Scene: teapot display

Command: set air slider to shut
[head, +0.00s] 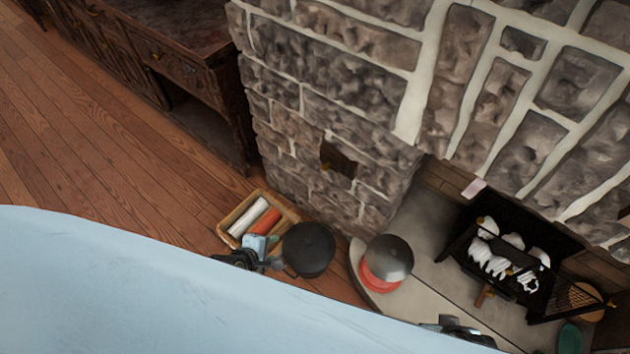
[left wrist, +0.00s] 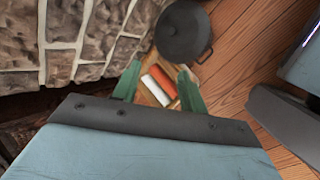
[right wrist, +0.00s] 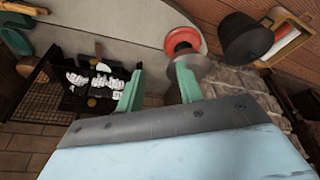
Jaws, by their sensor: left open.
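I cannot tell for sure which part is the air slider. A small reddish-brown handle-like piece (head: 483,294) sticks out at the front of the black fire grate (head: 455,245), and a similar piece shows in the right wrist view (right wrist: 98,48). Its setting cannot be read. My left gripper (head: 268,243) is by the black pot and the tray, far left of the grate; its green fingers stand apart and empty in the left wrist view (left wrist: 158,85). My right gripper (right wrist: 158,88) has its fingers apart with nothing between them; in the head view only part of it shows at the bottom edge.
A black pot (head: 308,249) stands beside a wooden tray (head: 232,219) with white and orange rolls. A grey, domed thing (head: 388,257) sits with a red ring (head: 376,282) on the pale hearth (head: 425,285). The stone chimney (head: 350,90) rises behind. Wooden floor is free at left.

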